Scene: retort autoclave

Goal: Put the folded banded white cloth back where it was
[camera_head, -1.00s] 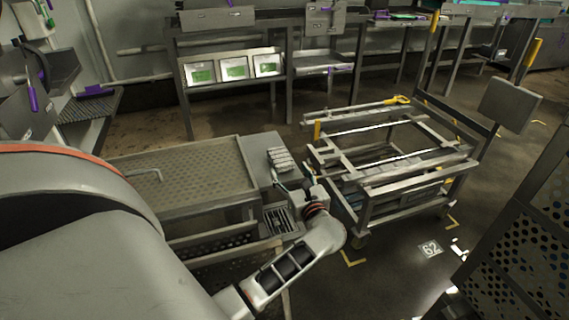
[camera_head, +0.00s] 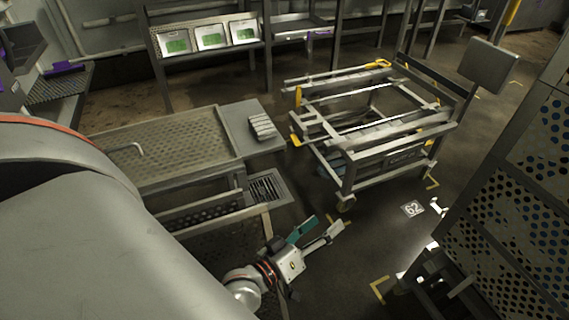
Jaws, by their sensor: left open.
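The folded banded white cloth (camera_head: 262,126) lies on the plain grey side plate (camera_head: 236,121) at the right end of the perforated table. Dark bands cross it. My left gripper (camera_head: 326,224) is at the lower middle of the view, below and to the right of the cloth and well apart from it. Its two fingers, one with a teal face, are spread with nothing between them. My right gripper is not in view.
A perforated tabletop (camera_head: 165,145) with a bent handle is left of the plate. A small grille (camera_head: 265,187) sits below the plate. A metal frame cart (camera_head: 385,158) stands to the right. A perforated panel (camera_head: 510,205) fills the right edge. Dark floor lies between.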

